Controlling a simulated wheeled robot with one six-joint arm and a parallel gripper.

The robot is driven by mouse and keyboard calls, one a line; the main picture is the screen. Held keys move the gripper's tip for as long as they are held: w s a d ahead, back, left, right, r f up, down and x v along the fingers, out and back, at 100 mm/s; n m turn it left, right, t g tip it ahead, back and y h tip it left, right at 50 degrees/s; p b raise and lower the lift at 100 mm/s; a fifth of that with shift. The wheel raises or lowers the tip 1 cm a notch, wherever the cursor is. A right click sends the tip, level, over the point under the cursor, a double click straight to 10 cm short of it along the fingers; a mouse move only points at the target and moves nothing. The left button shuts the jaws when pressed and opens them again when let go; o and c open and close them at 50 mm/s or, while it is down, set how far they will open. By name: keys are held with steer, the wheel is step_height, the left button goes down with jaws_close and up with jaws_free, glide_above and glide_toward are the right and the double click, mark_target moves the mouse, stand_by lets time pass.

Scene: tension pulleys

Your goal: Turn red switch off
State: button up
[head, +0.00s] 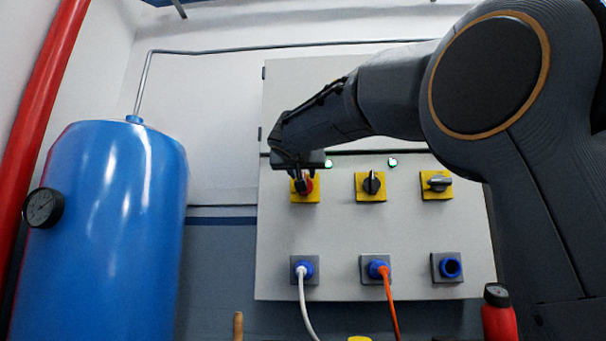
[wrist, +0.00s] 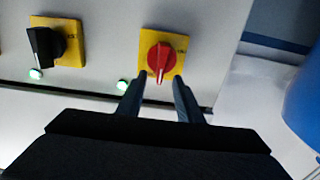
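The red switch (wrist: 161,60) is a red rotary knob on a yellow square plate, seen in the wrist view at the upper middle. Its handle ridge runs up and down in that picture. My gripper (wrist: 158,92) is open, with its two fingertips apart at the near edge of the yellow plate, one to each side of the handle's line. In the head view, the red switch (head: 309,184) is at the upper left of the grey panel, partly hidden by my gripper (head: 301,185). I cannot tell whether the fingers touch the knob.
The grey panel (head: 330,225) also carries two black switches (head: 371,185) (head: 437,184) to the right and blue sockets below, two with plugged cables. Green lamps (head: 392,162) are lit above. A blue tank (head: 105,240) stands left. A red bottle (head: 497,315) is at lower right.

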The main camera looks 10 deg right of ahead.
steer(key=shift+x, duration=0.9)
jaws_close()
steer(key=shift+a+n, duration=0.1)
steer(key=shift+n, duration=0.2)
steer(key=shift+w+a+f+n+p, duration=0.15)
steer(key=shift+a+f+n, duration=0.25)
steer(key=shift+n, duration=2.45)
steer(key=shift+w+a+f+n+p, duration=0.1)
steer(key=shift+a+f+n, duration=0.25)
steer(key=shift+n, duration=2.55)
steer(key=shift+w+a+f+n+p, duration=0.15)
steer(key=shift+a+f+n, duration=0.25)
steer(key=shift+n, duration=2.45)
steer(key=shift+f, duration=0.15)
